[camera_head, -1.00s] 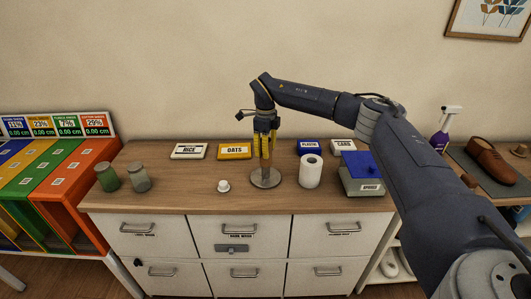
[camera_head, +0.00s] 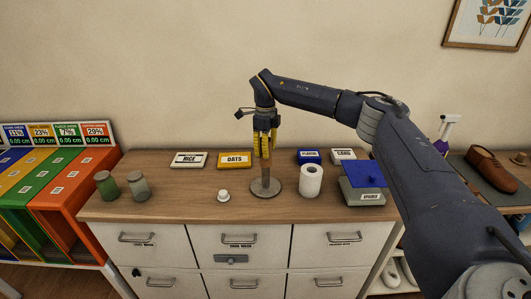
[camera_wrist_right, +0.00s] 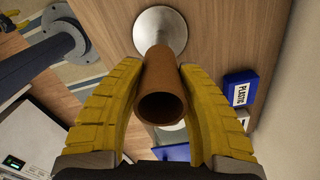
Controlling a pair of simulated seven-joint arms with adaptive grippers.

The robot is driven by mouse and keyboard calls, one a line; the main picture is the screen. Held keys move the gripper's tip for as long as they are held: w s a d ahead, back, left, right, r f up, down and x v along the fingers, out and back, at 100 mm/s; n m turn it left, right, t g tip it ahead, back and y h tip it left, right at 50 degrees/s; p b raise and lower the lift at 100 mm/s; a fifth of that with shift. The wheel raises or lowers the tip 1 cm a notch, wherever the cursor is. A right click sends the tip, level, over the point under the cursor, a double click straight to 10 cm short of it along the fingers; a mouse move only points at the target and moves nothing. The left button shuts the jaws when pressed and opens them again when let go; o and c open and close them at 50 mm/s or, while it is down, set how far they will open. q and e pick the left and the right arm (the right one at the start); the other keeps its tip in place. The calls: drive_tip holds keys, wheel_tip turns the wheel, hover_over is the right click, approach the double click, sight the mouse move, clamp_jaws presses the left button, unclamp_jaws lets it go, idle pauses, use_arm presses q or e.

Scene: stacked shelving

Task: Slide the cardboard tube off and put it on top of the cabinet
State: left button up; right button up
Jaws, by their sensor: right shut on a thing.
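The brown cardboard tube (camera_head: 265,177) stands upright over the round grey metal base (camera_head: 273,191) of a stand on the wooden cabinet top (camera_head: 210,206). My right gripper (camera_head: 264,156) is shut on the tube's upper part from above. In the right wrist view the yellow fingers flank the tube (camera_wrist_right: 163,72), its open end faces the camera, and the stand's base (camera_wrist_right: 151,17) shows beyond it. The tube's inside is dark, so I cannot tell whether a post is in it.
A white paper roll (camera_head: 311,183) stands right of the stand, and a blue-lidded grey box (camera_head: 362,183) is further right. A small white item (camera_head: 223,196) and two jars (camera_head: 138,187) are left. Labelled boxes, including OATS (camera_head: 235,160), line the back.

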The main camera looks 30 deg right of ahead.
drive_tip(key=shift+r, duration=2.15)
drive_tip(key=shift+r, duration=0.1)
